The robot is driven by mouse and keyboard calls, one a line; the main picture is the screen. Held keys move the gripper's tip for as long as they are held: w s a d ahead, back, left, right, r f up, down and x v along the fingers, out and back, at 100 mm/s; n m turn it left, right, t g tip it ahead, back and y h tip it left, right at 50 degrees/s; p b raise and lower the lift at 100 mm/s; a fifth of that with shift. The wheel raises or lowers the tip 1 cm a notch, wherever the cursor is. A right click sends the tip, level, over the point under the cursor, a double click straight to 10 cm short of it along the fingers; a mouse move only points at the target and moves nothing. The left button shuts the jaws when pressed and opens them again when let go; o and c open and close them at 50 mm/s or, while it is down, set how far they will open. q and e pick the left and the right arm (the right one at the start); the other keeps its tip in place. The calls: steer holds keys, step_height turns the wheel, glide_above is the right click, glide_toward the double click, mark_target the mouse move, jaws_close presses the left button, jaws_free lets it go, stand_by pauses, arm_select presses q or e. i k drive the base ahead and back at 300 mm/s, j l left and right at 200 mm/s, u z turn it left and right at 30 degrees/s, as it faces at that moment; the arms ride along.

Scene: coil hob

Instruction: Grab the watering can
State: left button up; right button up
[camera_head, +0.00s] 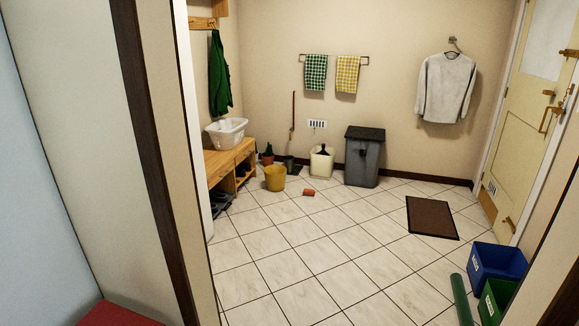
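I cannot make out a watering can for certain. A small dark green object (290,164) stands on the floor by the back wall, below a brown stick; it is too small to tell what it is. Next to it, a cream container (321,164) has something dark at its top. A yellow bucket (275,179) stands in front of a small potted plant (267,155). Neither of my grippers is in view.
A doorway frame (165,160) is close on the left. A wooden bench (228,160) bears a white basket (226,132). A grey bin (363,160) stands at the back. Blue (497,265) and green (494,302) boxes sit front right. The tiled floor's middle is mostly clear, with a small orange-red object (309,192).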

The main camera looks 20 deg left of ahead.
mark_target(288, 165)
steer(key=i+j+u, duration=0.25)
steer(key=i, duration=0.3)
steer(key=i+u, duration=0.3)
steer(key=i, duration=2.05)
steer(key=i+l, duration=0.1)
steer(key=i, duration=2.2)
